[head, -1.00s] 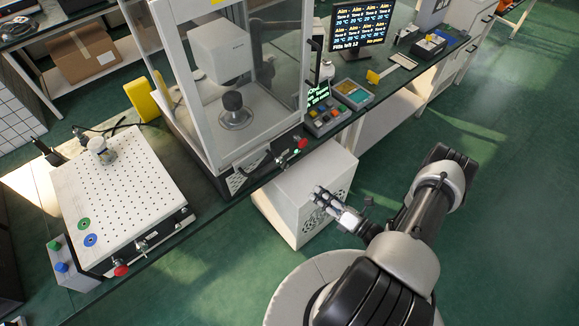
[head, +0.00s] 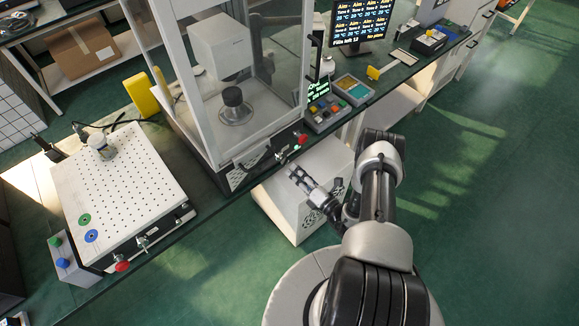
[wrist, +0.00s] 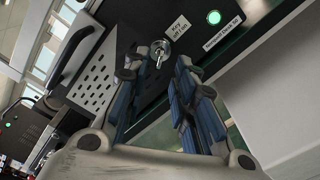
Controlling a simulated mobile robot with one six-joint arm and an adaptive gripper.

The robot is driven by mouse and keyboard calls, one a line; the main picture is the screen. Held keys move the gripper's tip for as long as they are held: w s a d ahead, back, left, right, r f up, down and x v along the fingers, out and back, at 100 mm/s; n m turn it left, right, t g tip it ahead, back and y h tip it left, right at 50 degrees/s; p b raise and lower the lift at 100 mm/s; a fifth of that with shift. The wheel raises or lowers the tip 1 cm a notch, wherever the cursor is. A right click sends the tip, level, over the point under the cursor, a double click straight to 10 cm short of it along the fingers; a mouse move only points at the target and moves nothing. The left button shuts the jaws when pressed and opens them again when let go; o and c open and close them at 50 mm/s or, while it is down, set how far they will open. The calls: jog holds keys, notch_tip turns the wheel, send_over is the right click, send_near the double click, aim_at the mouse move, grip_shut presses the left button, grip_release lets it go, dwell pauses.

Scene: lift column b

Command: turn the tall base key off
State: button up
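The tall base key (head: 281,156) sits in the front panel of the tall glass-walled cabinet's black base (head: 240,175). In the wrist view the silver key (wrist: 159,52) stands in a round lock beside a label reading "Key off/on". A green lamp (wrist: 213,17) is lit to its right. My gripper (head: 297,173) is just in front of and below the key in the head view. In the wrist view its blue-padded fingers (wrist: 158,78) are apart, with the key between and beyond the tips. No contact shows.
A red button (head: 302,138) is right of the key. A perforated flat box (head: 115,185) with its own key (head: 143,243) and red knob (head: 122,266) stands left. A white box (head: 290,205) is below the counter. Open green floor lies right.

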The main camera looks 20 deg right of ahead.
aim_at(284, 161)
jog(key=shift+x, duration=2.1)
grip_shut()
